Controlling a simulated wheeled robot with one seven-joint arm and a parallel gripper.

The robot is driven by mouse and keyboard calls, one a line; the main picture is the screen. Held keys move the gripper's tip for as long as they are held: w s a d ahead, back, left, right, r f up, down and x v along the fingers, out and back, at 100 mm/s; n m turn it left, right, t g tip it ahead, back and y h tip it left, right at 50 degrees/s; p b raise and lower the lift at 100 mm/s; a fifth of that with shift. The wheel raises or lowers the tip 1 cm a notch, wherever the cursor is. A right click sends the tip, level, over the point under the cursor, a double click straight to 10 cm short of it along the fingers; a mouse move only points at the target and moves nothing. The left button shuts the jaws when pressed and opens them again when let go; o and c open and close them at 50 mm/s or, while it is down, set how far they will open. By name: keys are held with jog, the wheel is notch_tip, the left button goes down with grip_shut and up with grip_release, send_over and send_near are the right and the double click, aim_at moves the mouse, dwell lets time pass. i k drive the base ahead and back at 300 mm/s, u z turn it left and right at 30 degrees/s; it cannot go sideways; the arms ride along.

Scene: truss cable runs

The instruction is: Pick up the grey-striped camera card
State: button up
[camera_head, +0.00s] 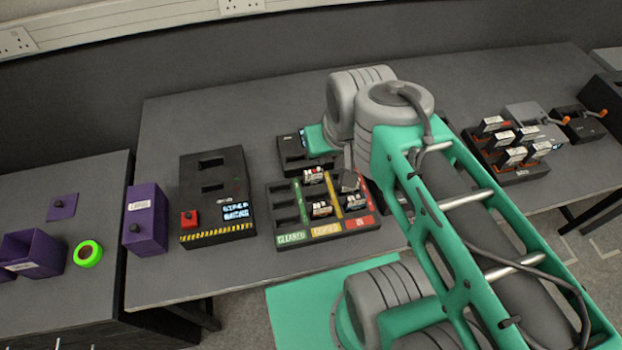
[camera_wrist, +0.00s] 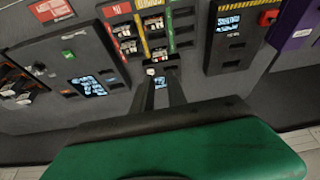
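A tray (camera_head: 286,225) with green, yellow and red label strips holds several small labelled cards. Cards stand at its back (camera_head: 313,175) and front (camera_head: 322,208), and another is in the red-labelled column (camera_head: 355,202). In the wrist view the cards (camera_wrist: 129,47) are small; I cannot tell which one has grey stripes.
A black device with a red button (camera_head: 215,195) stands left of the tray, with a purple box (camera_head: 146,218) beyond it. The dark device (camera_head: 292,155) with a small screen is behind the tray. A rack of cards (camera_head: 515,160) stands at the right.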

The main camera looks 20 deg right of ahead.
aim_at(312, 177)
jog(key=u, duration=2.45)
jog(key=k, duration=0.85)
jog(key=z, duration=0.8)
jog(key=i, duration=0.45)
